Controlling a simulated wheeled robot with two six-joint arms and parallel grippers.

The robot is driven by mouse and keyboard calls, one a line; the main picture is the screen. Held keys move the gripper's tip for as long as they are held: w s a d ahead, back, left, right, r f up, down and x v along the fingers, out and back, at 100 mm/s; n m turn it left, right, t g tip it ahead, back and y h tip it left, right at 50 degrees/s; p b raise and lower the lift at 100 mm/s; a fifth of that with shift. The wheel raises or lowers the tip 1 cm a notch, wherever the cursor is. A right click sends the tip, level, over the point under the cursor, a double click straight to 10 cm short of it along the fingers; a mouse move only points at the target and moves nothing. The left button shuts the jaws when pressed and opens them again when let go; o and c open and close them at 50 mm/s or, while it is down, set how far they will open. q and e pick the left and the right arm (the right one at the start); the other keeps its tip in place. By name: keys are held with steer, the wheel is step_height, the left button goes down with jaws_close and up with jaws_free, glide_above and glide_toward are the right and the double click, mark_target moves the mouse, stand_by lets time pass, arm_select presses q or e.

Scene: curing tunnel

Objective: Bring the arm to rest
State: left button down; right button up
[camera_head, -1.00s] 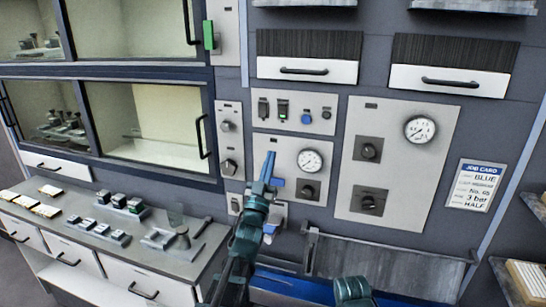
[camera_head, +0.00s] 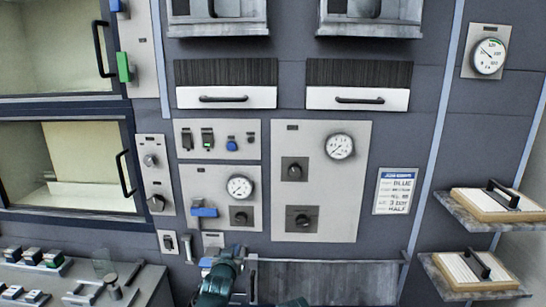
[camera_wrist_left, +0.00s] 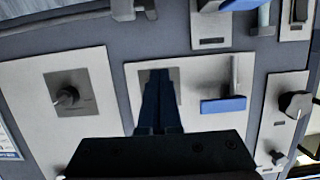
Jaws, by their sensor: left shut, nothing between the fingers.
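My left arm comes up from the bottom of the head view, with my left gripper (camera_head: 236,252) low in front of the panel wall. In the left wrist view my left gripper (camera_wrist_left: 160,78) shows two dark fingers together, shut and empty, in front of a small knob plate. The fingers hide most of that plate's knob. The fingers are hard to make out in the head view.
A blue-handled lever (camera_head: 204,209) is on the gauge panel (camera_head: 222,184), and it shows beside the fingers in the wrist view (camera_wrist_left: 223,105). A larger knob panel (camera_head: 320,180), a job card (camera_head: 396,190) and a grey trough (camera_head: 330,282) are nearby. Shelves with trays (camera_head: 470,283) stand right.

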arm_select(q)
steer(key=s+d+f+m+g, duration=0.1)
steer(key=s+d+f+g, duration=0.5)
steer(key=s+f, duration=0.45)
steer(key=s+f+m+g+y, duration=0.1)
steer(key=s+g, duration=0.3)
steer(key=s, duration=0.5)
steer(key=s+d+f+m+g, duration=0.1)
steer(key=s+f+g, duration=0.3)
steer(key=s, duration=0.4)
steer(key=shift+s+f+g+y, duration=0.15)
steer(key=shift+s+g+y, duration=0.25)
steer(key=shift+g, duration=0.1)
